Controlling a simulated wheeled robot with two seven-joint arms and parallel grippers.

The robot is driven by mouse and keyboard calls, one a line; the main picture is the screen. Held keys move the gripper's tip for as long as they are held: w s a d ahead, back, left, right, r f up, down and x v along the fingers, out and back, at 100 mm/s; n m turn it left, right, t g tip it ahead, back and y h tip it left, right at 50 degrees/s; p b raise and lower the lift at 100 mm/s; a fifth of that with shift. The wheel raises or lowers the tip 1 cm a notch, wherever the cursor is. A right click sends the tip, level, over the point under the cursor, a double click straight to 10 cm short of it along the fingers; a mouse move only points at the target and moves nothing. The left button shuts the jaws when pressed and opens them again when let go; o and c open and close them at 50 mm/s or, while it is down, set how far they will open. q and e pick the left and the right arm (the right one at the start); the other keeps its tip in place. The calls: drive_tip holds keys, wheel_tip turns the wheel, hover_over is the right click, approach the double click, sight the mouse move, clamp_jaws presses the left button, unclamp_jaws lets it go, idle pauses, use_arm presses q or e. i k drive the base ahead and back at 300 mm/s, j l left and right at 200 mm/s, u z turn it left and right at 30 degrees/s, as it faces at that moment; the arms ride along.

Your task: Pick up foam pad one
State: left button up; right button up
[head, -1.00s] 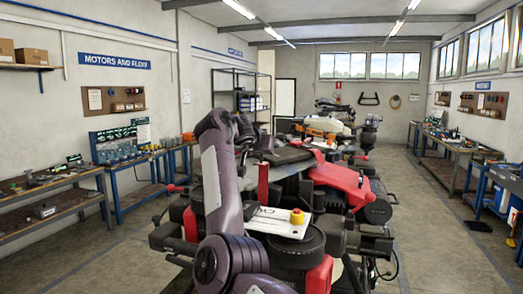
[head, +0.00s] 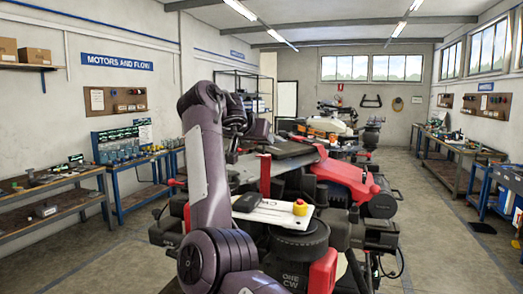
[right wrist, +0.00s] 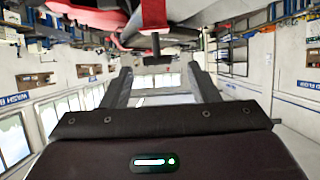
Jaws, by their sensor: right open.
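I cannot make out foam pad one in either view. A large sprayer drone (head: 345,176) with red and black parts fills the middle of the head view. A red strip with a dark T-shaped piece (right wrist: 156,50) shows beyond the fingertips. My left gripper is not in view.
A white panel with a yellow and red button (head: 300,207) lies on the near part of the drone. Workbenches with tools line the left wall (head: 60,200) and the right wall (head: 455,155).

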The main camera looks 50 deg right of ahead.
sight(246, 204)
drive_tip(key=k+j, duration=0.1)
drive_tip(key=j, duration=0.25)
drive_tip(key=k+j, duration=0.1)
drive_tip(key=j, duration=0.25)
drive_tip(key=k+j, duration=0.1)
drive_tip(key=j, duration=0.25)
drive_tip(key=k+j, duration=0.1)
drive_tip(key=j, duration=0.25)
